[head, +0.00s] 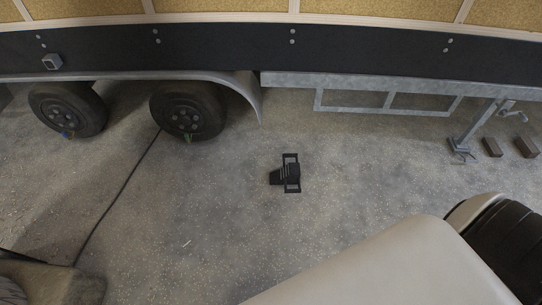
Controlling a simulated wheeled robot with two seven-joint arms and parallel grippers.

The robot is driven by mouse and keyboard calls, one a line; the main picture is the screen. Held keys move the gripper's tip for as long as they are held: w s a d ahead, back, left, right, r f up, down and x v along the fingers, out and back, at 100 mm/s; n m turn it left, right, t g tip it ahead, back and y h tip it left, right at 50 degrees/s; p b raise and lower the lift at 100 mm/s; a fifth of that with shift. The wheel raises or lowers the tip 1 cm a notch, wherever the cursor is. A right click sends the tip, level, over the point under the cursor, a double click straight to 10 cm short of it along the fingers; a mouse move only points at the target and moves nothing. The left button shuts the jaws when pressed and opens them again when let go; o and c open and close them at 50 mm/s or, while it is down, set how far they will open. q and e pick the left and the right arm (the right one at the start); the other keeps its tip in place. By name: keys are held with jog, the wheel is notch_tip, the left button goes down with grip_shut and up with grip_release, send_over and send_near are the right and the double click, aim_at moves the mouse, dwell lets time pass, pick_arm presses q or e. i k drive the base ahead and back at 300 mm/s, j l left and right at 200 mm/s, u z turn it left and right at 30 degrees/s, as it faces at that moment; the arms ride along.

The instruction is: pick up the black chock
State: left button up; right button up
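The black chock (282,174) lies on the concrete floor near the middle of the head view. It looks like a dark ribbed wedge with a flat slotted frame piece; whether these are one part or two I cannot tell. Nothing touches it from above. Neither my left gripper nor my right gripper shows in the view.
A trailer with a black side (220,50) and two wheels (187,110) stands behind. A dark cable (118,195) runs along the floor at left. A jack stand (470,140) and two brown blocks (492,147) are at right. Floor around the chock is clear.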

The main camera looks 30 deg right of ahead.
aim_at(290, 174)
jog(key=i+j+z, duration=0.1)
jog(key=i+z, duration=0.2)
jog(key=i, duration=0.25)
jog(key=i+j+z, duration=0.25)
jog(key=i, duration=0.25)
